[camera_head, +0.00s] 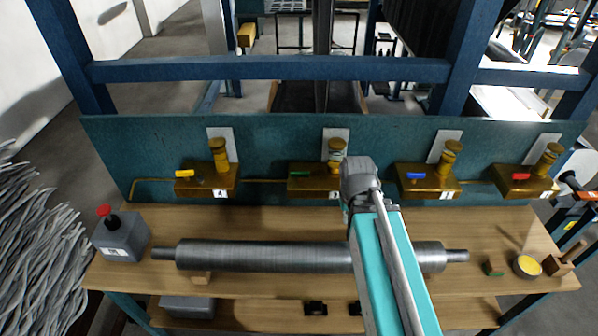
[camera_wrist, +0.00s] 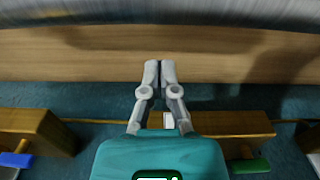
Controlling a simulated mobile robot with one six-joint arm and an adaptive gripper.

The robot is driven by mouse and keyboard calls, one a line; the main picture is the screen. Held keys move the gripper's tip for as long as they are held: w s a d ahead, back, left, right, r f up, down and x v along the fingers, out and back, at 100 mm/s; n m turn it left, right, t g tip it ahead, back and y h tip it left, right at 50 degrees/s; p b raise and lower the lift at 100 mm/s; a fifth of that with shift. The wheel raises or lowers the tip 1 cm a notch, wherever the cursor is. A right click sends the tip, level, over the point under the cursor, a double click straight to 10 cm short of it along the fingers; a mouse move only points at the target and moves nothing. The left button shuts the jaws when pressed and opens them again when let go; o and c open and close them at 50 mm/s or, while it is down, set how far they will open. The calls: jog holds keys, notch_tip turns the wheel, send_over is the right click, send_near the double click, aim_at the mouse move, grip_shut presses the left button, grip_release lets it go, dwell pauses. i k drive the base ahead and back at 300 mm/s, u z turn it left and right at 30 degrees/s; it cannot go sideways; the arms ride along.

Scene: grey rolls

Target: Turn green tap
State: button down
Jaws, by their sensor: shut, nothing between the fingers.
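The green tap handle (camera_head: 299,173) lies level on the left part of the second brass valve block (camera_head: 312,187) from the left, on the teal back panel. My arm hides the right end of that block in the head view. In the wrist view, the green handle (camera_wrist: 248,166) is at the lower right, beside its brass block (camera_wrist: 240,124). My gripper (camera_wrist: 160,66) is shut and empty, its fingertips together over the wooden bench strip. The handle is apart from the fingers, to their lower right in that view. The fingers are hidden in the head view.
Other valve blocks carry a yellow handle (camera_head: 184,173), a blue handle (camera_head: 416,176) and a red handle (camera_head: 521,176). A long grey roll (camera_head: 265,255) lies on the bench (camera_head: 140,222). A grey box with a red button (camera_head: 104,210) stands at the left.

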aim_at(299, 174)
jog(key=u, duration=0.45)
jog(key=k, duration=0.95)
jog(key=z, duration=0.55)
jog(key=i, duration=0.5)
